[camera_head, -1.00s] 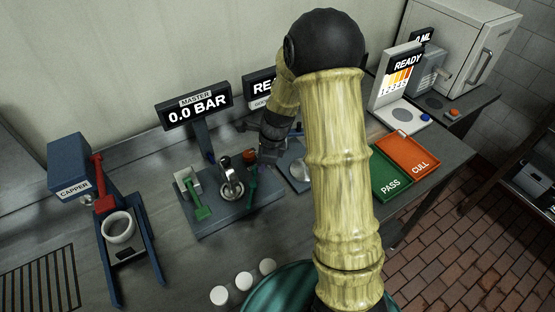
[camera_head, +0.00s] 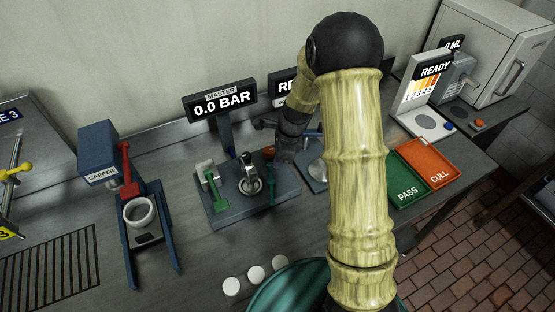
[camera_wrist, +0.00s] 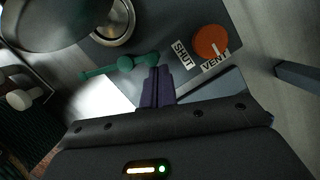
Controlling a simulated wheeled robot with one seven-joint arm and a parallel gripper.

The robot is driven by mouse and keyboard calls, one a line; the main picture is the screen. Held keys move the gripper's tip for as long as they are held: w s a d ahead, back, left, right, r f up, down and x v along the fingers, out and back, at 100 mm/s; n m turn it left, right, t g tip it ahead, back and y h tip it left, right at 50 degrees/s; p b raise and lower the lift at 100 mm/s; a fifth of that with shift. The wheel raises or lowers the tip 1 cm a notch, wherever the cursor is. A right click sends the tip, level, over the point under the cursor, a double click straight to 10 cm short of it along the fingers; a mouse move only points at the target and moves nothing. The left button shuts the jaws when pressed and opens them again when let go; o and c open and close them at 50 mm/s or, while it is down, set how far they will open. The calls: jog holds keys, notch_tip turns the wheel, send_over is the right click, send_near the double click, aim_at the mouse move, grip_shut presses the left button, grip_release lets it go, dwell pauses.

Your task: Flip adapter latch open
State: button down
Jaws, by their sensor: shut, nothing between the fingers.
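The test plate (camera_head: 225,212) stands on the bench below the MASTER 0.0 BAR display. It bears a green lever (camera_head: 211,190) at left, a metal fitting (camera_head: 249,180) in the middle and a second green lever (camera_head: 271,184) at right. In the wrist view a green lever (camera_wrist: 120,66) lies beside the round metal fitting (camera_wrist: 112,28). I cannot tell from a label which lever is the adapter latch. My gripper (camera_wrist: 155,72) is shut and empty, its tips close by the lever's right end; contact is unclear. The arm partly hides the hand in the head view.
An orange knob (camera_wrist: 210,41) with SHUT and VENT labels sits right of the fingers. The capper (camera_head: 98,155) with a white ring stands left. Several white caps (camera_head: 255,274) lie at the front. The green PASS tray (camera_head: 405,190) and orange CULL tray (camera_head: 437,165) are right.

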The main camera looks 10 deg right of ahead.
jog(key=shift+d, duration=0.1)
jog(key=shift+w+d, duration=0.1)
jog(key=shift+d, duration=0.1)
jog(key=d, duration=0.3)
jog(key=shift+s+d+r, duration=0.1)
jog(key=shift+s+d, duration=0.2)
jog(key=shift+s, duration=0.05)
jog(key=b+v, duration=0.1)
jog(key=v, duration=0.8)
jog(key=shift+r, duration=0.4)
jog(key=shift+w, duration=0.15)
